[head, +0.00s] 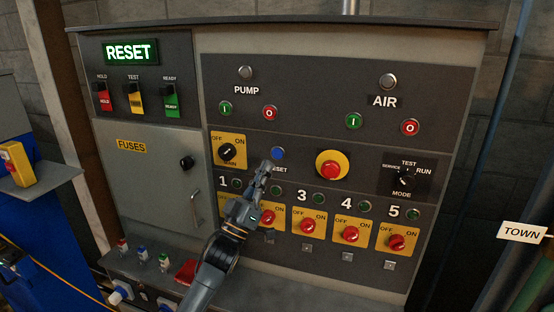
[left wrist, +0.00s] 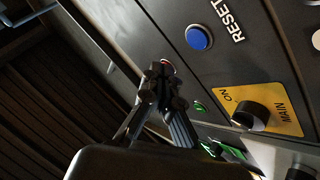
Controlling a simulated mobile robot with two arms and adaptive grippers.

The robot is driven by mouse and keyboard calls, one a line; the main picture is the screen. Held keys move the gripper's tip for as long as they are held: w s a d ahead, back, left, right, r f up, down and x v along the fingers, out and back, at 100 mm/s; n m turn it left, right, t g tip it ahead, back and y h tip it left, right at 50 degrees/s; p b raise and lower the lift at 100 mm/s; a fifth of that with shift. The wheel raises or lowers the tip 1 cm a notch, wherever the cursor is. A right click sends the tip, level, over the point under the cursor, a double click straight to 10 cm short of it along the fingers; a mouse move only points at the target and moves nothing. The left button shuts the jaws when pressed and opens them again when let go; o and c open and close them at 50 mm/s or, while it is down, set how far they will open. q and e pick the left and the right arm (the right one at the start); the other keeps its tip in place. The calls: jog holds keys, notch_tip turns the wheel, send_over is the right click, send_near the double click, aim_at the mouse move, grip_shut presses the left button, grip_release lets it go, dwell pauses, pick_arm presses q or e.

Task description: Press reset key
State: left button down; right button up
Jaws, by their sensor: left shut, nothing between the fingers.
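The reset key is a round blue button (head: 278,153) on the control panel, with the label RESET below it, partly hidden by my gripper in the head view. In the left wrist view the blue button (left wrist: 199,37) shows clear of the fingers, beside the word RESET. My left gripper (head: 265,167) is shut and empty, its tips just below and left of the button in the head view. In the left wrist view the shut fingers (left wrist: 160,72) end below and left of the button; I cannot tell whether they touch the panel. My right gripper is not in view.
A lit green RESET sign (head: 130,52) is at the panel's upper left. The black main switch (head: 227,152) is left of the button and a red emergency button (head: 331,170) on yellow is to its right. Several red rotary switches (head: 309,226) sit below.

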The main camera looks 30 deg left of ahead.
aim_at(277, 154)
pick_arm(q)
jog(key=shift+h, duration=0.3)
jog(key=w+b, duration=0.1)
jog(key=w, duration=0.1)
jog(key=w+a, duration=0.1)
jog(key=w, duration=0.1)
jog(key=shift+w+b, duration=0.15)
jog(key=shift+b, duration=0.25)
dwell(0.6)
jog(key=shift+w+a, duration=0.1)
jog(key=shift+w, duration=0.35)
jog(key=shift+w+a+b, duration=0.1)
jog(key=shift+w+b, duration=0.2)
jog(key=shift+b, duration=0.2)
dwell(0.6)
jog(key=shift+s, duration=0.1)
jog(key=shift+s+d+p, duration=0.2)
jog(key=shift+s+p, duration=0.2)
jog(key=shift+s, duration=0.3)
